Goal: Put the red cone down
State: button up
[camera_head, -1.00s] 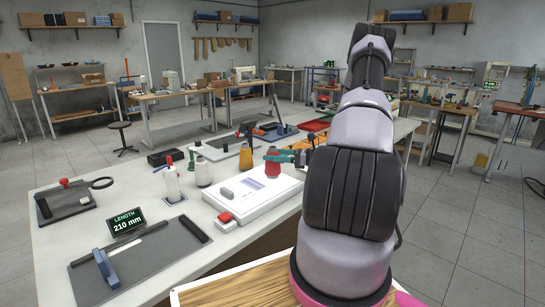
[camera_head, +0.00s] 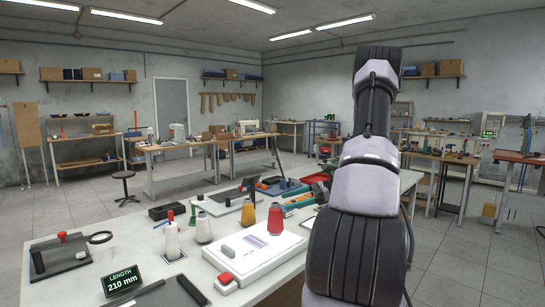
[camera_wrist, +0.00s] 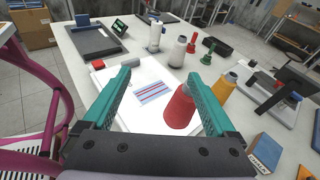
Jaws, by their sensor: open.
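The red cone (camera_head: 276,218) stands upright at the back edge of a white flat device (camera_head: 255,252) on the bench. I cannot tell whether its base is on the device or just behind it. In the wrist view the red cone (camera_wrist: 180,108) is close beside the right finger, with a clear gap to the left finger. My gripper (camera_wrist: 163,70) has two teal fingers spread wide. The striped label (camera_wrist: 154,92) on the device shows between them. In the head view my arm hides much of what is to the right of the cone.
A yellow cone (camera_head: 248,214), a cream cone (camera_head: 203,230) and a white spool on a stand (camera_head: 172,241) stand near the red cone. A blue and tan block (camera_wrist: 264,150) lies at the right in the wrist view. A length display (camera_head: 121,281) stands front left.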

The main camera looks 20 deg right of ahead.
jog(key=s+a+r+n+g+h, duration=0.2)
jog(key=s+a+r+n+h, duration=0.25)
jog(key=a+r, duration=0.25)
jog(key=s+a+r+n+g+h, duration=0.2)
jog(key=s+a+r+n+h, duration=0.1)
jog(key=s+a+r+n, duration=0.25)
jog(key=s+a+r+n+t+h, duration=0.2)
jog(key=s+r+n+t, duration=0.1)
jog(key=s+r, duration=0.1)
jog(key=s+a+r+n+t+h, duration=0.2)
jog(key=s+a+r+n, duration=0.1)
jog(key=r, duration=0.4)
jog(key=shift+s+a+n+t, duration=0.25)
jog(key=shift+s+n+t, duration=0.2)
jog(key=shift+s, duration=0.8)
jog(key=shift+h, duration=0.25)
dwell(0.7)
